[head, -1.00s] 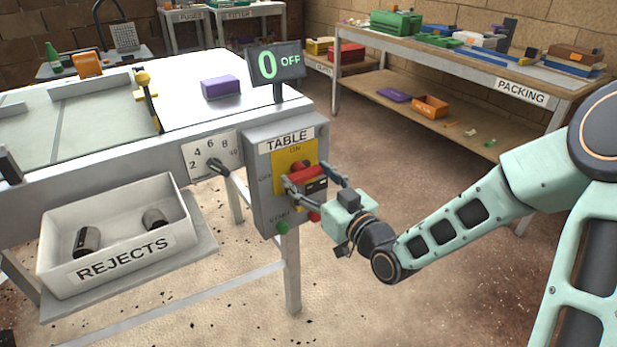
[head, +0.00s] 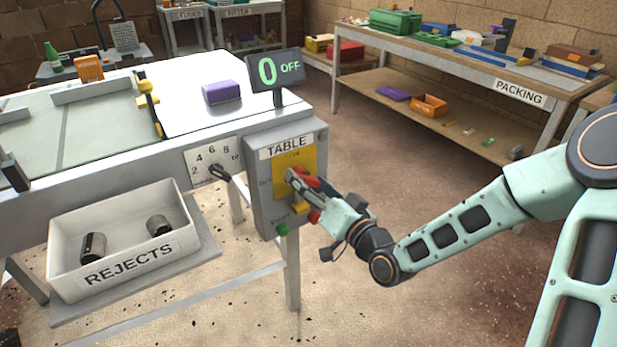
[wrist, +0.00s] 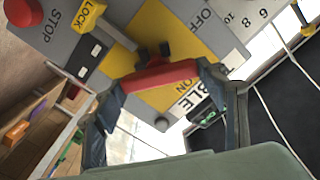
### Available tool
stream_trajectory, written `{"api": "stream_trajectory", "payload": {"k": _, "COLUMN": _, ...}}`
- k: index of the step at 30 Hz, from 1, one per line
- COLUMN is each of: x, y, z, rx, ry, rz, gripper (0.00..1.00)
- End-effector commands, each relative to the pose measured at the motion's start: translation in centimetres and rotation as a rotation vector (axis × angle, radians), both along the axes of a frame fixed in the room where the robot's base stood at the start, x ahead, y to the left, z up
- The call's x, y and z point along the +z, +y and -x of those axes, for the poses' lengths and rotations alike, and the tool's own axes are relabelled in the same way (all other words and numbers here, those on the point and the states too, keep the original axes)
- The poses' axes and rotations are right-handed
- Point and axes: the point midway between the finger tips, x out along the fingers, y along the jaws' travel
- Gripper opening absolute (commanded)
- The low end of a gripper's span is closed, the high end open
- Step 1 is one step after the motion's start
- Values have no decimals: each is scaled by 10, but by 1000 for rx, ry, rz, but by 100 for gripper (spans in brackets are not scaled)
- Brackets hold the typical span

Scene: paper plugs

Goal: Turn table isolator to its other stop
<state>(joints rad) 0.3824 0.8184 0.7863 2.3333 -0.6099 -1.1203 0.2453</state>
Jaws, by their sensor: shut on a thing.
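The table isolator has a red handle (head: 308,180) on a yellow plate (head: 309,156) on the grey box marked TABLE. In the wrist view the red handle (wrist: 160,76) lies crosswise between the two fingers, with the yellow plate (wrist: 170,97) behind it and the ON and OFF marks beside it. My gripper (head: 299,182) is shut on the handle; it also shows in the wrist view (wrist: 165,82). In the head view the handle is tilted and partly hidden by the fingers. The display (head: 275,70) above reads 0 OFF.
A yellow LOCK tab (wrist: 88,14), a red STOP button (wrist: 22,12) and a green start button (head: 282,229) are close to the handle. A numbered dial (head: 216,170) is left of the box. The REJECTS bin (head: 125,268) is at lower left. Open floor lies to the right.

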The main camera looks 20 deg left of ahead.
Motion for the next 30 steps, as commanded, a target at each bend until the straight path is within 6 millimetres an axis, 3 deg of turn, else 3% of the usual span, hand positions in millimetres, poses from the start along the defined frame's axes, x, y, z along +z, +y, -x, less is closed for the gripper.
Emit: {"api": "stream_trajectory", "payload": {"k": 30, "x": -3, "y": -2, "z": -1, "rx": 0, "ry": 666, "rz": -570, "gripper": 41}}
